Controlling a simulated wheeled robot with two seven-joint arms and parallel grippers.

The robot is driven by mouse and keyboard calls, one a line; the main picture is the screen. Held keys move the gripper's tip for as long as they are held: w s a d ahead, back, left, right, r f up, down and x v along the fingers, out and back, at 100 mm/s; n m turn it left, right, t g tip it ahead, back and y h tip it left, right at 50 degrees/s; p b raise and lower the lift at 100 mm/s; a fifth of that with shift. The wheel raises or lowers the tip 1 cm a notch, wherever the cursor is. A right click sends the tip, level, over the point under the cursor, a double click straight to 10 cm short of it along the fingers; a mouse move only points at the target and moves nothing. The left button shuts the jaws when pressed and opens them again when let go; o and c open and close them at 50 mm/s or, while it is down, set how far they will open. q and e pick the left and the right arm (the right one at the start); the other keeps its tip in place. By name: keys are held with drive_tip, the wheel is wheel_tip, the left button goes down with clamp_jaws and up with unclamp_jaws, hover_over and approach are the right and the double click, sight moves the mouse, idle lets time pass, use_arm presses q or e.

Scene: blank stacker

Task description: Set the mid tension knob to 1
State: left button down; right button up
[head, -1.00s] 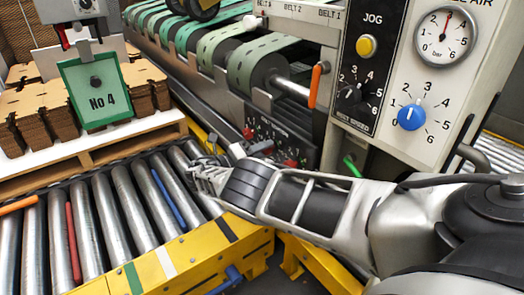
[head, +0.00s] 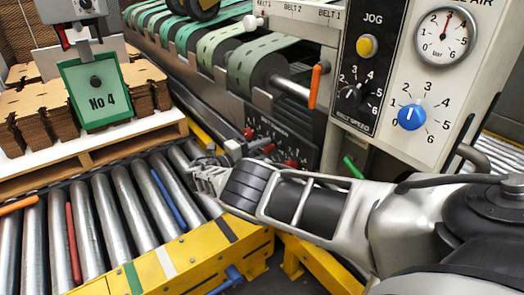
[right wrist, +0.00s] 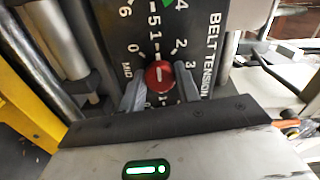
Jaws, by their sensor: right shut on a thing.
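The black belt tension panel (head: 291,139) is on the machine's side, past my right gripper in the head view. In the right wrist view, the red mid tension knob (right wrist: 159,75) sits beside the MID lettering. Its white pointer line points up in that picture, about toward the 1 on its scale. My right gripper (right wrist: 160,80) is shut on this knob, one grey finger on each side. My left gripper is not in view.
Other red knobs (head: 291,163) sit close to my right gripper on the panel. A roller conveyor (head: 120,215) with a yellow frame (head: 190,258) lies below my arm. A grey cabinet with a blue knob (head: 411,117) and gauge (head: 444,37) stands above my arm.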

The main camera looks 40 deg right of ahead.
idle(0.3)
drive_tip(key=o, duration=1)
drive_tip(key=shift+c, duration=0.2)
drive_tip(key=shift+a, duration=0.1)
use_arm(q)
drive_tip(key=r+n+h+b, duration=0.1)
drive_tip(key=b, duration=0.2)
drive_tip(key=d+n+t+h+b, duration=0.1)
drive_tip(key=b, duration=0.2)
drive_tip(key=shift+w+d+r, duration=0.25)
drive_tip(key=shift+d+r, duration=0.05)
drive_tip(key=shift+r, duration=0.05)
use_arm(e)
drive_tip(key=w+a, duration=0.1)
drive_tip(key=a, duration=1.4)
drive_tip(key=shift+w+a, duration=0.4)
